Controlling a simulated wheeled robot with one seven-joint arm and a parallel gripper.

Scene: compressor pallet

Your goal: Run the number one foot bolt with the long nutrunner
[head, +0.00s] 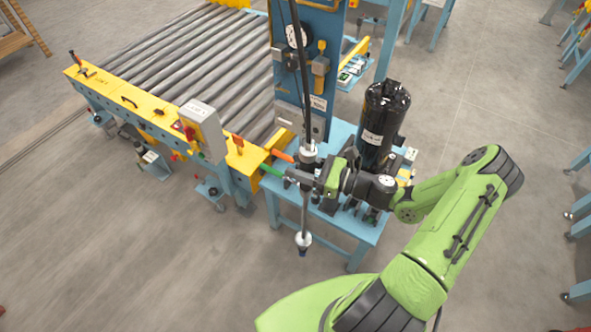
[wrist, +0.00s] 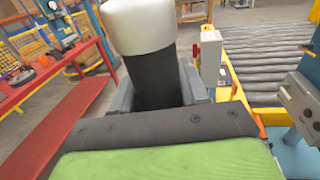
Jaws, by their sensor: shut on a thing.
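The long nutrunner (head: 304,215) hangs upright as a thin dark shaft with pale collars, its socket end (head: 303,241) low in front of the blue stand. My gripper (head: 308,178) is shut on its body. In the wrist view the nutrunner shows as a dark cylinder with a white collar (wrist: 145,35) between the grey jaws (wrist: 158,92). The black compressor (head: 384,120) stands upright on the blue stand (head: 352,228), to the right of the nutrunner. My wrist covers part of its base, and I cannot make out the number one foot bolt.
A blue column (head: 322,70) with a gauge rises behind the nutrunner. A roller conveyor (head: 185,70) with a yellow rail and a grey box (head: 202,128) lies to the left. Open floor (head: 150,240) is in front. A red bench (wrist: 60,125) shows in the wrist view.

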